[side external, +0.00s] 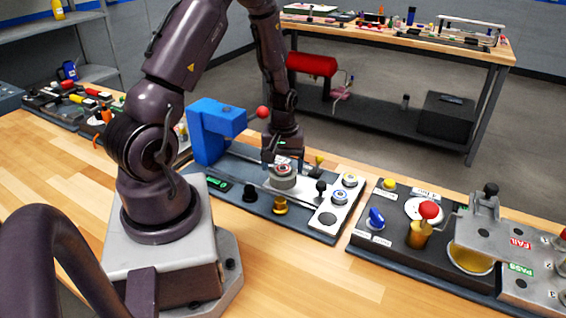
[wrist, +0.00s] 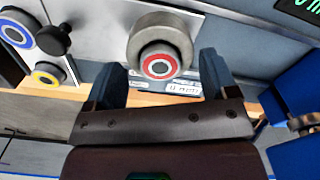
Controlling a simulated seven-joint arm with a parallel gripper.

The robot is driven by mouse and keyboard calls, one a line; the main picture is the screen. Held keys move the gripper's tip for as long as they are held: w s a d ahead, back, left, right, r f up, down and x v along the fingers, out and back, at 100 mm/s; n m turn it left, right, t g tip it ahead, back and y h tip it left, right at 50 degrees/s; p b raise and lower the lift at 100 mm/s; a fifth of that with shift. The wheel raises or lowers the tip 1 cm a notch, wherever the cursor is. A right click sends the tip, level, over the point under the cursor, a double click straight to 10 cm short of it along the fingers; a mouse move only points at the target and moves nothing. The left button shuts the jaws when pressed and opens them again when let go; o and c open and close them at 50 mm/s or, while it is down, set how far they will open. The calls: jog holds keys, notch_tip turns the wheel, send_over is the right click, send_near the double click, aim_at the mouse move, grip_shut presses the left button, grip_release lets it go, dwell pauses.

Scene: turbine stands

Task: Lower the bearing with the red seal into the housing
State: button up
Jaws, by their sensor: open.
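The bearing with the red seal (wrist: 158,66) shows a silver outer ring and a red ring around a pale centre. It sits at the mouth of the round grey housing (wrist: 146,37); I cannot tell how deep it sits. In the side view the housing (side external: 283,183) stands on the light plate of the middle station, with a bit of red at its top. My gripper (side external: 283,161) points down just above the housing. In the wrist view its two fingers (wrist: 161,72) are apart, one on each side of the bearing, with visible gaps.
A blue-ringed bearing (side external: 339,197) and a yellow-ringed bearing (side external: 350,180) lie on the plate to the right, near a dark empty spot (side external: 328,218) and a black knob (side external: 321,187). A tall blue press frame (side external: 207,135) stands close on the left.

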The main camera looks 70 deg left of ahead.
aim_at(279, 172)
jog(key=shift+r, duration=3.55)
jog(key=shift+s+d+f+m+g+h, duration=0.1)
jog(key=shift+s+d+m+g+h, duration=0.2)
jog(key=shift+s+d+m, duration=0.4)
jog(key=s+d+r+m+t, duration=0.2)
jog(key=d+r+m, duration=0.4)
jog(key=d+r, duration=0.3)
jog(key=s+d+r+m+t, duration=0.3)
jog(key=d+r+m, duration=0.3)
jog(key=d+r, duration=0.4)
notch_tip(279, 172, up, 3)
jog(key=shift+t, duration=0.6)
